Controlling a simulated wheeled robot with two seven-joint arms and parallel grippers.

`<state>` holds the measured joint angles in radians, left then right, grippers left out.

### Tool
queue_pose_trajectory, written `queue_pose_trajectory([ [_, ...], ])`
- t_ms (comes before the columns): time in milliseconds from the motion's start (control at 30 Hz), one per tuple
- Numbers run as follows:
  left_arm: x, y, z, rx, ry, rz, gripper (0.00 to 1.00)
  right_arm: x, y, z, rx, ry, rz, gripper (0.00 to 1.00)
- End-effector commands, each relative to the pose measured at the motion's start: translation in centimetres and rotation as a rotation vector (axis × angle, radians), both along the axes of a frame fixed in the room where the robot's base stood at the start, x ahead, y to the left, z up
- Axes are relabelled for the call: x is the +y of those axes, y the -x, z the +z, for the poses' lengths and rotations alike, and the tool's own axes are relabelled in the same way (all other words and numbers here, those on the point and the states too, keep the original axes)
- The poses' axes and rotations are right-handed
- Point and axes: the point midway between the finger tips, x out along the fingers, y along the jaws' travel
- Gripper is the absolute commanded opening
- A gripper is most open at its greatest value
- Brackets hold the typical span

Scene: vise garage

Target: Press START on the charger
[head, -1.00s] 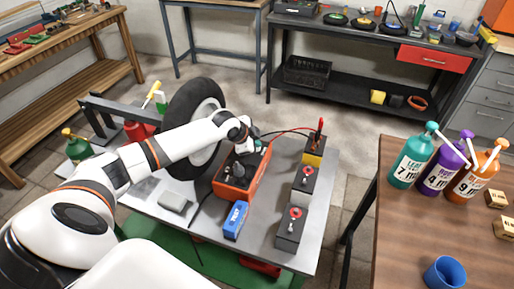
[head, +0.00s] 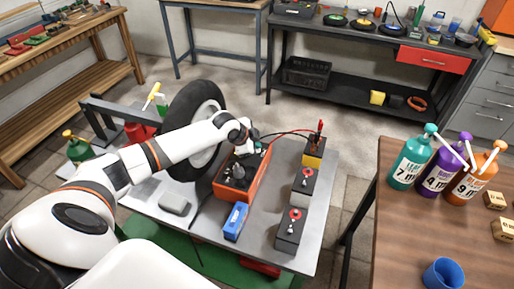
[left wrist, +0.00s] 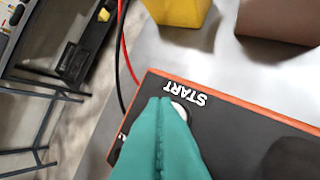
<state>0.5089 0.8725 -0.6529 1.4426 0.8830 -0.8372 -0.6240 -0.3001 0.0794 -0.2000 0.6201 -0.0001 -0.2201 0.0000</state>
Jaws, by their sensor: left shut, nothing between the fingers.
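The charger (head: 234,187) is an orange box with a dark top on the grey table. A red cable and a black cable run from its far end. In the left wrist view its dark top (left wrist: 240,135) shows the white word START beside a round pale button (left wrist: 181,108). My left gripper (head: 252,141) is over the charger's far end. In the left wrist view its teal fingers (left wrist: 165,105) are shut together with nothing between them. Their tips overlap the button's edge; whether they touch it I cannot tell. My right gripper is not in view.
Batteries (head: 303,185) stand along the table's right side. A blue box (head: 235,220) and a grey block (head: 174,202) are near the charger. A tire (head: 205,105) stands behind my left arm. A wooden table (head: 400,240) with pump bottles is at the right.

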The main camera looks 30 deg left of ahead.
Motion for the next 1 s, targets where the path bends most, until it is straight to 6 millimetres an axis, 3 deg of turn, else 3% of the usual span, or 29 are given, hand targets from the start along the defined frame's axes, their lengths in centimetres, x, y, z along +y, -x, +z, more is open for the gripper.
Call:
queue_pose_trajectory([
  [133,0.0,0.0,1.0,0.0,0.0,0.0,0.0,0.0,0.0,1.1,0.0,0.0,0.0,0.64],
  [567,0.0,0.0,1.4,-0.001,0.0,0.0,0.0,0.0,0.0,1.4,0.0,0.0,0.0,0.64],
  [1000,0.0,0.0,5.7,-0.001,0.0,0.0,0.0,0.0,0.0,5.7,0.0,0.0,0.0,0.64],
])
